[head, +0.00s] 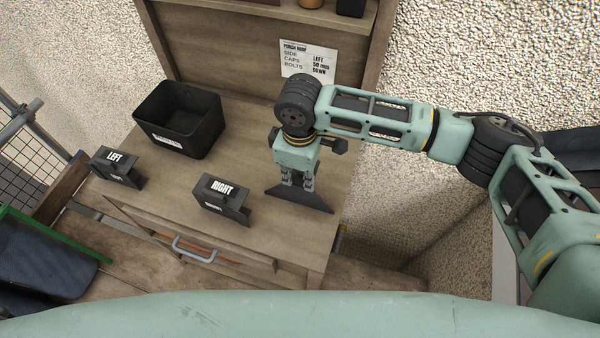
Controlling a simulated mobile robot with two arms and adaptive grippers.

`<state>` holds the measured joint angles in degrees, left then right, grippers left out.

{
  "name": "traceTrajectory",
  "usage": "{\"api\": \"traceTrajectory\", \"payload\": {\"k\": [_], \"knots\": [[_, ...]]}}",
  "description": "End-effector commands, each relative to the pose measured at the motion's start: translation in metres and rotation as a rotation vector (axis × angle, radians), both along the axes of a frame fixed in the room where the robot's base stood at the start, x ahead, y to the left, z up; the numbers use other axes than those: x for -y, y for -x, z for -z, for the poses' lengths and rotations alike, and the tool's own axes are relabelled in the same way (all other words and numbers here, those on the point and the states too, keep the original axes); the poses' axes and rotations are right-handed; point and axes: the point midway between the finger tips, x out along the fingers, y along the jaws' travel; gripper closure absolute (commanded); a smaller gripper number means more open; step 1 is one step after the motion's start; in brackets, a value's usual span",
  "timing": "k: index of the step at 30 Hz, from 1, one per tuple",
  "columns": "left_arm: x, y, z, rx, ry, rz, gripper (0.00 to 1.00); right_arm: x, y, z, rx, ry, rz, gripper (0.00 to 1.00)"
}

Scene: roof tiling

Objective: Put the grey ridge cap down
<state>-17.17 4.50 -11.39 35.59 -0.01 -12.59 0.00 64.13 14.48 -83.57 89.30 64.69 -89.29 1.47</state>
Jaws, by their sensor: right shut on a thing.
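The grey ridge cap (300,196) is a dark, wedge-like piece at the right side of the wooden workbench (262,160). My right gripper (298,184) points down from above and is shut on it. The cap is at or just above the bench top near the right edge; I cannot tell if it touches. The gripper fingers hide part of its top. My left gripper is not in view.
Two dark blocks marked LEFT (117,166) and RIGHT (223,199) stand along the bench front. A black bin (180,120) stands at the back left. A note (308,61) hangs on the back board. A drawer with a handle (194,250) is below.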

Motion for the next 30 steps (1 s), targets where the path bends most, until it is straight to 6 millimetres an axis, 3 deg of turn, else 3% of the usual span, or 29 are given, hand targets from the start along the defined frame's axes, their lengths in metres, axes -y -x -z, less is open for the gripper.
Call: {"api": "traceTrajectory", "payload": {"k": [3,4,10,22,30], "knots": [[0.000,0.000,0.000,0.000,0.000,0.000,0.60,0.000,0.000,0.002,-0.001,0.000,0.000,1.00],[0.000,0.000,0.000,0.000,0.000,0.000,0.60,0.000,0.000,0.002,0.000,0.000,0.000,0.88],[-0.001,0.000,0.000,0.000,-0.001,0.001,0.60,0.000,0.000,0.002,0.000,0.000,0.000,0.71],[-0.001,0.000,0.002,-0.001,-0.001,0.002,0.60,0.000,-0.001,-0.005,0.001,-0.001,0.001,0.71],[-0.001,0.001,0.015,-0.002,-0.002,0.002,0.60,-0.001,-0.001,-0.054,0.004,-0.003,-0.001,0.71]]}}
